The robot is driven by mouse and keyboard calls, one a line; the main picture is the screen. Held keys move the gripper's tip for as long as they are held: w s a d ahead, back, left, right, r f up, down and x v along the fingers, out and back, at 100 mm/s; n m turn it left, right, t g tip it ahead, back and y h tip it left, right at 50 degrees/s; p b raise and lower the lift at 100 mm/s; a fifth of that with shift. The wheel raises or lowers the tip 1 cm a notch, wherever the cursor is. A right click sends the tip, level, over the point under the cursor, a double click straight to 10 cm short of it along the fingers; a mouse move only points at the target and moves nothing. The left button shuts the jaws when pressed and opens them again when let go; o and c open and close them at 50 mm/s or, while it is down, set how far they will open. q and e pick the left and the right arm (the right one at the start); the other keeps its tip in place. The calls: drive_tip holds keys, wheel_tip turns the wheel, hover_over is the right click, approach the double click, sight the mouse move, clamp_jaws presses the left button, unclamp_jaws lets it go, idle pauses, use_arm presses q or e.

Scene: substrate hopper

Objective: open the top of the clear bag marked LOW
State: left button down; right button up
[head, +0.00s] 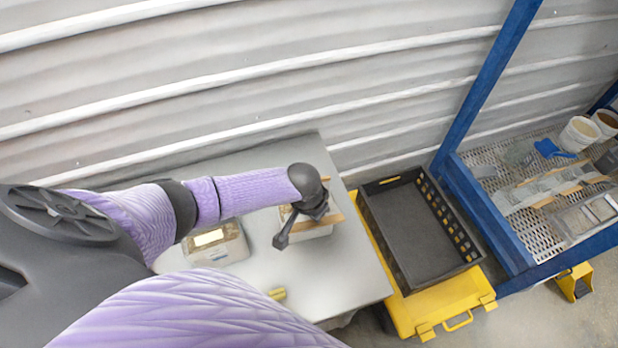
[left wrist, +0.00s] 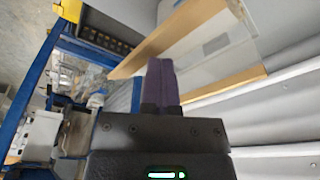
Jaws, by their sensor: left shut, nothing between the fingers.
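A pale, clear-looking bag (left wrist: 205,50) with two wooden strips (left wrist: 170,38) along its edges fills the upper middle of the left wrist view. A small grey patch shows on it, but I cannot read any marking. In the head view the bag (head: 313,231) sits on the table, partly hidden under my left gripper (head: 312,212), with a wooden strip showing beside the gripper. In the left wrist view my left gripper (left wrist: 161,62) has its fingers together and empty, in front of the strips. I cannot tell whether they touch. My right gripper is out of view.
A scale (head: 215,246) and a small yellow item (head: 277,294) are on the grey table (head: 345,285). To the right, a black crate (head: 415,235) sits on a yellow case (head: 440,308). A blue-framed mesh rack (head: 520,240) holds tubs, a blue scoop and clear items with wooden strips.

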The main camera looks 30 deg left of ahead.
use_arm(q)
drive_tip(key=shift+s+d+f, duration=0.1)
drive_tip(key=shift+s+d, duration=0.1)
drive_tip(key=shift+s, duration=0.05)
wheel_tip(320, 180, up, 3)
drive_tip(key=p, duration=0.3)
drive_tip(key=shift+f, duration=0.1)
drive_tip(key=shift+r, duration=0.4)
wheel_tip(320, 180, up, 4)
drive_tip(key=shift+r, duration=0.2)
